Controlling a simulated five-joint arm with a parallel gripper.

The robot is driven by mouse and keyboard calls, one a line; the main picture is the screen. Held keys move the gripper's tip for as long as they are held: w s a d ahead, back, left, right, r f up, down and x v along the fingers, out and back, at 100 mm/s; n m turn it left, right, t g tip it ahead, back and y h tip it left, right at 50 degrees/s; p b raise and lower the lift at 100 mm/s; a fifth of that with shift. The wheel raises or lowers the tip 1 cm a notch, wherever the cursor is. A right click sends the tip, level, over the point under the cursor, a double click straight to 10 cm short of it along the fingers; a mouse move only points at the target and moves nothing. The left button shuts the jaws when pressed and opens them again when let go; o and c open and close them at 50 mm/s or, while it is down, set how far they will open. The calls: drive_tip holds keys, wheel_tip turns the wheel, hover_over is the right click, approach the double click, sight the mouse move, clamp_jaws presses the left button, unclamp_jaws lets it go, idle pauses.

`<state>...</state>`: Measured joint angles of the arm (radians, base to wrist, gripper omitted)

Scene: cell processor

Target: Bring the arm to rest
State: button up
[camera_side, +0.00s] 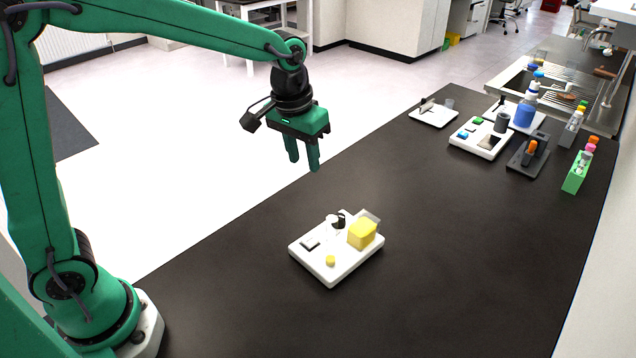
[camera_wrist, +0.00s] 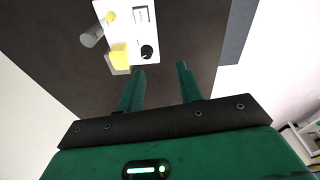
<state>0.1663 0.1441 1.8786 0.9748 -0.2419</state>
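My gripper (camera_side: 303,163) hangs fingers down in the air, beyond the white device in the side view. Its two green fingers are apart with nothing between them; the gap (camera_wrist: 160,70) also shows in the wrist view. The cell processor (camera_side: 313,263) is a white slab on the dark bench, with a yellow block (camera_side: 362,234), a small yellow button (camera_side: 330,260) and a black knob (camera_side: 341,220). In the wrist view, the white slab (camera_wrist: 124,26) lies past the fingertips, with the yellow block (camera_wrist: 118,57) and knob (camera_wrist: 147,51). My gripper touches none of them.
The dark bench (camera_side: 450,240) is clear around the device. Farther back stand another white device (camera_side: 467,147), a blue container (camera_side: 524,115), a dark stand (camera_side: 528,160) and a green rack (camera_side: 575,175). A sink (camera_side: 520,83) is at the far end.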

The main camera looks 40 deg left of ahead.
drive_tip(key=s+a+r+t, duration=0.2)
drive_tip(key=s+a, duration=0.1)
drive_tip(key=s, duration=0.6)
drive_tip(key=s+a+r+t, duration=0.2)
drive_tip(key=s+a, duration=0.2)
drive_tip(key=s, duration=0.6)
drive_tip(key=shift+s+r+m, duration=0.25)
drive_tip(key=shift+r+m, duration=0.15)
drive_tip(key=shift+w, duration=0.1)
idle(4.5)
